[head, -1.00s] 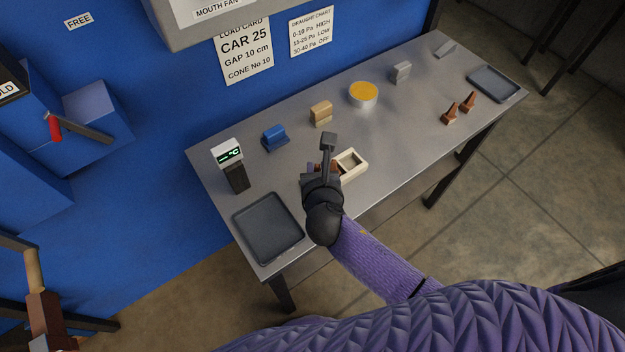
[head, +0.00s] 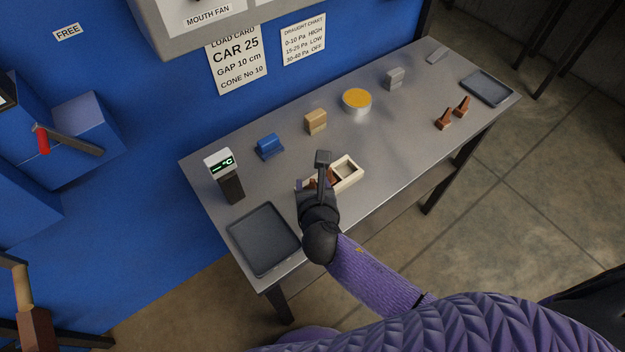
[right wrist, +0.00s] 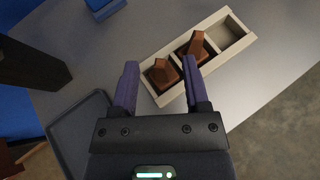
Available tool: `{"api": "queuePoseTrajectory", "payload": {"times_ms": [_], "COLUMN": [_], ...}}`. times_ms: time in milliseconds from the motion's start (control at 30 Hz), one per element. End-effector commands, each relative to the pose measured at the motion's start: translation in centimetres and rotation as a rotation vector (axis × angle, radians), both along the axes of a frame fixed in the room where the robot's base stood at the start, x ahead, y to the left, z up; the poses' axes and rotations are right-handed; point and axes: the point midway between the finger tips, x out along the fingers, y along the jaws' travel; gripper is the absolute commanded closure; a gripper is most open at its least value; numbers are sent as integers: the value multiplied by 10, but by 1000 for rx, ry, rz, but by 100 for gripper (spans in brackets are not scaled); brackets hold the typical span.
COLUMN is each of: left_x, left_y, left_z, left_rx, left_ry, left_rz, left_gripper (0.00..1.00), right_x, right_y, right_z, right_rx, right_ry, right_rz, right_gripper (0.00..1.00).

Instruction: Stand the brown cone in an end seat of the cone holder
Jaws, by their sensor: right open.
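The pale cone holder (head: 349,182) lies near the table's front edge. The right wrist view shows its row of three seats (right wrist: 251,40). A brown cone (right wrist: 161,76) stands in the end seat nearest my right gripper, and a second brown cone (right wrist: 196,46) is in the middle seat. The far end seat (right wrist: 230,31) is empty. My right gripper (right wrist: 160,66) is open, its purple fingers on either side of the end-seat cone, apart from it in the picture. In the head view my right gripper (head: 312,178) partly hides the holder and its cones. My left gripper is not seen.
Another dark tray (head: 263,239) lies front left, beside a meter (head: 222,170). A blue block (head: 269,145), a wooden block (head: 316,121) and a round tin (head: 357,101) stand behind.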

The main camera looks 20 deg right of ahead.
Motion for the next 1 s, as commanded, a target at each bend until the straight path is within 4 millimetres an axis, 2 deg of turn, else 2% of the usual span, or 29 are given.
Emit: {"api": "queuePoseTrajectory", "payload": {"times_ms": [33,200,400,533,933,1000], "left_x": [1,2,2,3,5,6], "left_y": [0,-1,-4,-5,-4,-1], "left_z": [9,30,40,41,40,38], "left_rx": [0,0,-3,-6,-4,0], "left_ry": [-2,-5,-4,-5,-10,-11], "left_rz": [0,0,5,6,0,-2], "left_gripper": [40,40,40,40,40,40], "right_x": [-9,-50,-86,-94,-94,-95], "right_y": [1,10,17,18,18,17], "right_z": [10,34,51,54,54,47], "right_rx": [0,2,1,1,1,14], "right_ry": [0,1,0,-1,-1,9], "right_rz": [0,1,0,0,0,-8], "right_gripper": [41,41,41,41,41,41]}}
